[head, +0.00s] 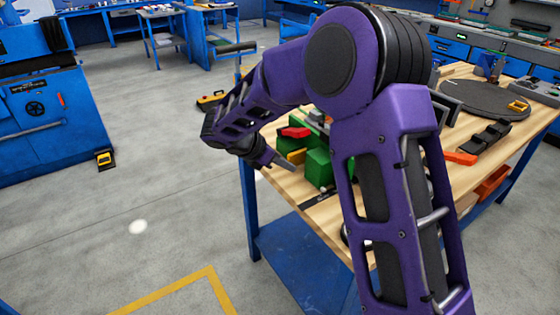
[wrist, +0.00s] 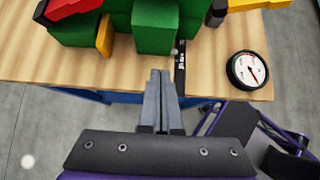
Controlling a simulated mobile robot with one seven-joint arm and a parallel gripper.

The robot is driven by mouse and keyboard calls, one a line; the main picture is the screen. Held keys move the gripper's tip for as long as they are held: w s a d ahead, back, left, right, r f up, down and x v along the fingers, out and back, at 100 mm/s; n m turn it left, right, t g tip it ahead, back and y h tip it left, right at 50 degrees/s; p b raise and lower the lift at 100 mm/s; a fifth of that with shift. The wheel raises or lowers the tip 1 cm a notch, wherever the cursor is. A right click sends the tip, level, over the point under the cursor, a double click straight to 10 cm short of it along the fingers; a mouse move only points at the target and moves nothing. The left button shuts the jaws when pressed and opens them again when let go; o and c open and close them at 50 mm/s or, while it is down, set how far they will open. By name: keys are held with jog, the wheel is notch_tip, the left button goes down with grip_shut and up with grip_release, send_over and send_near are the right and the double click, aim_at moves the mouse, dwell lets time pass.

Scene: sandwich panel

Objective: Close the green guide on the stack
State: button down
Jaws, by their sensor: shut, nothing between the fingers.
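The green guide (head: 319,167) shows as green blocks near the front left edge of the wooden table. In the wrist view its nearest green block (wrist: 155,28) is just ahead of my fingertips. A red piece (head: 296,132) and a yellow piece (head: 297,156) sit against the green blocks; the red one (wrist: 68,9) and the yellow one (wrist: 104,36) also show in the wrist view. The layers of the stack cannot be made out, and my arm covers part of the area. My gripper (wrist: 160,73) is shut and empty, close to the table edge and apart from the green block.
A round gauge (wrist: 247,69) and a black strip (wrist: 180,70) lie on the table (wrist: 215,68) right of my fingertips. A dark round mat (head: 485,100) and an orange piece (head: 460,158) are farther right. Open floor lies left of the table.

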aim_at(320, 160)
jog(key=x, duration=0.4)
jog(key=shift+s, duration=0.1)
jog(key=w+d, duration=0.2)
jog(key=shift+d, duration=0.4)
jog(key=shift+w+d, duration=0.2)
jog(key=shift+d, duration=0.1)
jog(key=w+d, duration=0.2)
jog(key=d, duration=0.1)
jog(key=shift+w+d, duration=0.15)
jog(key=shift+d, duration=0.15)
jog(key=shift+a, duration=0.1)
